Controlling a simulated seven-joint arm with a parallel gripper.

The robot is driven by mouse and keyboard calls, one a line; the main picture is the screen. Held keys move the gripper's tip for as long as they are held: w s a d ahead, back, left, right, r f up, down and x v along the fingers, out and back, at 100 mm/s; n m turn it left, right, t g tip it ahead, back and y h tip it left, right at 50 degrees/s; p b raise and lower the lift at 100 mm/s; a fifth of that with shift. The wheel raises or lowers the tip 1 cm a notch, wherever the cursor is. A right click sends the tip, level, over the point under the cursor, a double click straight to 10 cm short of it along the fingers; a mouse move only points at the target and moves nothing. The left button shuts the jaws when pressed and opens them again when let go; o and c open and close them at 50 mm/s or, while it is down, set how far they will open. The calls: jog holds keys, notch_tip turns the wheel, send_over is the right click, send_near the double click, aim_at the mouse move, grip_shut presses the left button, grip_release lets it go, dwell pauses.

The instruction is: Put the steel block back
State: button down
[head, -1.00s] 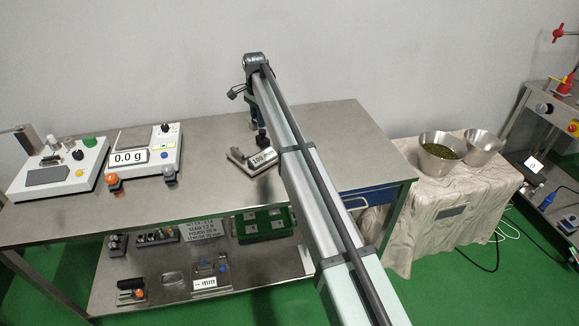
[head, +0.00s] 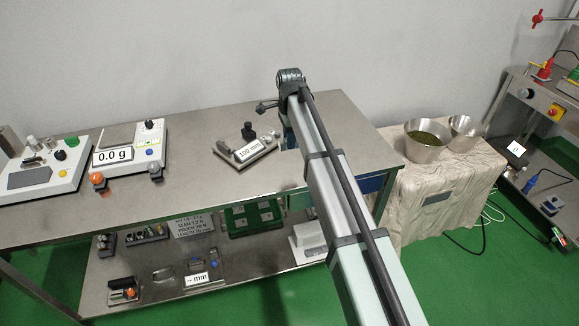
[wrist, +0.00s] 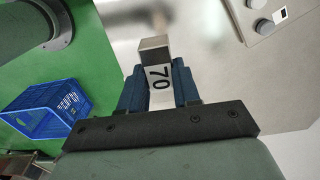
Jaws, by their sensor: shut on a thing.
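In the wrist view my gripper (wrist: 160,88) is shut on a small steel block (wrist: 153,47). The view shows the steel table top to the right of the block and green floor to the left.
On the table (head: 215,125) stand a gauge reading 100 mm (head: 250,149), a scale reading 0.0 g (head: 130,150) and a white device (head: 40,178). The lower shelf holds a small-parts tray (head: 147,234), a green tray (head: 252,217) and a white box (head: 308,237). A blue crate (wrist: 45,107) is on the floor.

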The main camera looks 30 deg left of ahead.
jog(key=shift+f, duration=4.85)
jog(key=shift+f, duration=0.1)
jog(key=c, duration=0.8)
grip_release()
notch_tip(320, 180, up, 12)
jog(key=shift+r, duration=0.1)
